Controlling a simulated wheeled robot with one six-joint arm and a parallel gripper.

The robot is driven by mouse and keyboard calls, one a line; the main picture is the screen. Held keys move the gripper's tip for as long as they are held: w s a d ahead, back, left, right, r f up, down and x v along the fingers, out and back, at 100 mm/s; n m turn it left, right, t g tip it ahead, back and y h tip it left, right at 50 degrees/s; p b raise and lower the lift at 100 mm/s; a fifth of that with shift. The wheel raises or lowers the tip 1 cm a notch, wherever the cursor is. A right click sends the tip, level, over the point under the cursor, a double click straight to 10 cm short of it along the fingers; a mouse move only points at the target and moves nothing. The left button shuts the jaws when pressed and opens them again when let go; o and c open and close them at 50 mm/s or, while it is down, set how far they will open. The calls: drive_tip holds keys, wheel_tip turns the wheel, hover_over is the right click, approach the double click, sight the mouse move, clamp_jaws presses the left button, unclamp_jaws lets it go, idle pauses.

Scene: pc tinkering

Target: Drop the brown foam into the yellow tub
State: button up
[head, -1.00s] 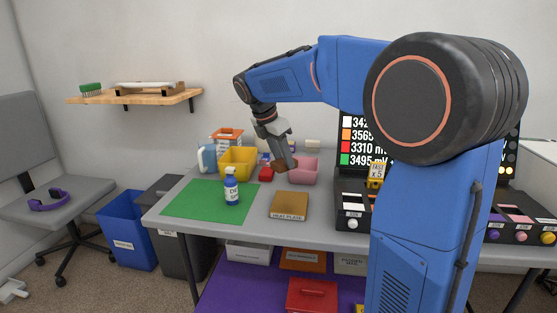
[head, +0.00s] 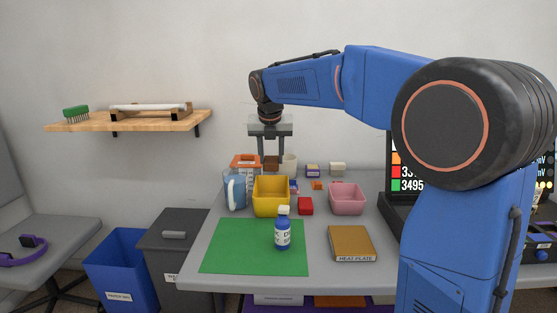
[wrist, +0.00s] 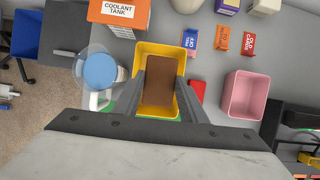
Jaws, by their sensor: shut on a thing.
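The brown foam (wrist: 173,88) is a dark brown block held between the fingers of my gripper (wrist: 174,95). In the head view the foam (head: 271,163) shows between the fingertips of my gripper (head: 270,158), which points down. The yellow tub (head: 271,198) stands on the grey table, behind the green mat. In the wrist view the foam appears over the yellow tub (wrist: 147,52) and covers much of its inside. In the head view the foam is higher than the tub's rim, apart from it.
A pitcher with blue liquid (head: 235,190) stands close left of the tub. A red block (head: 305,206) and a pink tub (head: 347,198) are to the right. A blue-and-white bottle (head: 283,230) stands in front on the green mat (head: 238,248). An orange-topped coolant tank (wrist: 118,12) is behind.

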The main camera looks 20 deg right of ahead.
sight(271, 171)
drive_tip(key=shift+f, duration=6.15)
drive_tip(key=o, duration=1.5)
drive_tip(key=shift+r, duration=0.1)
drive_tip(key=shift+v, duration=3.95)
drive_tip(key=shift+s, duration=0.1)
